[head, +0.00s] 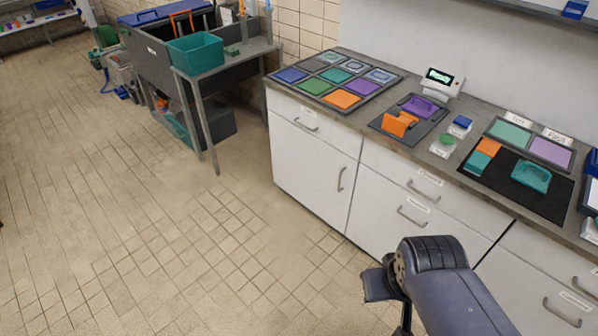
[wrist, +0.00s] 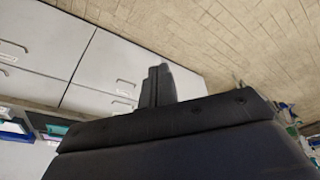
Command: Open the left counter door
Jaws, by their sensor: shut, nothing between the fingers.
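The left counter door (head: 309,163) is a white panel with a vertical grey bar handle (head: 341,179) near its right edge. It stands closed, flush with the cabinet front, below a drawer. My gripper (wrist: 158,70) shows in the wrist view as two dark fingers close together, shut and empty, apart from any handle. White cabinet fronts lie behind the fingers; the door's handle is not visible there. In the head view my dark arm is at the lower right, in front of the counter and right of the door; the fingertips are not clear there.
Drawers (head: 417,188) with horizontal handles adjoin the door on its right. Above is a grey countertop (head: 345,118) with coloured tiles and a small display (head: 440,82). A grey table (head: 228,62) with a teal bin stands left. The tiled floor before the door is clear.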

